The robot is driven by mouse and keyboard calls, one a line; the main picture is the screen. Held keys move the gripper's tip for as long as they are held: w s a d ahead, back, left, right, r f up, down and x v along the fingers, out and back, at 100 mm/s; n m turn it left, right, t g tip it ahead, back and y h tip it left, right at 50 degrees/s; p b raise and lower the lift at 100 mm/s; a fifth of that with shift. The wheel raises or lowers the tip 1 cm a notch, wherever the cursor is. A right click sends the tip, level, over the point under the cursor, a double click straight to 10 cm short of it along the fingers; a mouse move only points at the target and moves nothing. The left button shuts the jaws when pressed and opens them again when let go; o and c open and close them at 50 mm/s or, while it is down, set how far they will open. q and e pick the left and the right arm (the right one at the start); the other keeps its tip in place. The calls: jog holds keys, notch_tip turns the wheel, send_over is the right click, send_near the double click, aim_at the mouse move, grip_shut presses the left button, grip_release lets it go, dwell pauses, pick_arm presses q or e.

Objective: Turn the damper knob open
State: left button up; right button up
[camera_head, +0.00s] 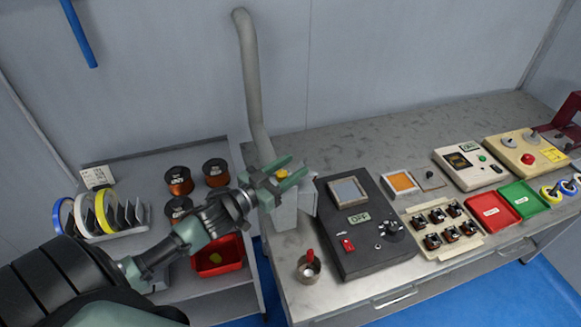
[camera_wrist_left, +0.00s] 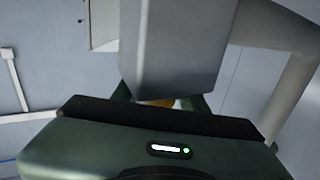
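A small yellow knob (camera_head: 282,174), which I take for the damper knob, sits on the grey box (camera_head: 287,212) at the foot of a grey duct pipe (camera_head: 251,80). My left gripper (camera_head: 284,173) is at the knob, with its two green fingers apart and the knob between them. In the left wrist view, a sliver of the yellow knob (camera_wrist_left: 166,103) shows below a large grey housing (camera_wrist_left: 175,50). The fingers stand on either side of it, seemingly with gaps. The housing and gripper body hide most of the knob. My right gripper is not in view.
Right of the box, a dark control unit (camera_head: 364,245) with a display and a metal cup (camera_head: 308,269) stand on the grey workbench (camera_head: 340,150). Left is a lower shelf with copper wire spools (camera_head: 179,181), a rack of coloured rings (camera_head: 106,212) and a red bin (camera_head: 217,258).

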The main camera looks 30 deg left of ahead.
aim_at(277, 176)
pick_arm(q)
grip_shut()
jog(key=shift+d+m+h, duration=0.1)
jog(key=shift+m+h, duration=0.5)
jog(key=shift+h, duration=0.2)
jog(key=shift+s+d+m+g+h, duration=0.1)
jog(key=shift+d+m+g+h, duration=0.15)
jog(key=shift+m+g+h, duration=0.95)
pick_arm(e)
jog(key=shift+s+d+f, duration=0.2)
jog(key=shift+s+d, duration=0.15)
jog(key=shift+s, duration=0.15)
pick_arm(q)
jog(key=shift+t, duration=0.3)
jog(key=shift+o, duration=1.6)
grip_release()
jog(key=shift+s+a, duration=0.1)
jog(key=shift+s, duration=0.1)
jog(key=b+v, duration=0.1)
jog(key=v, duration=0.6)
jog(key=shift+s+a+b, duration=0.15)
jog(key=shift+b, duration=0.15)
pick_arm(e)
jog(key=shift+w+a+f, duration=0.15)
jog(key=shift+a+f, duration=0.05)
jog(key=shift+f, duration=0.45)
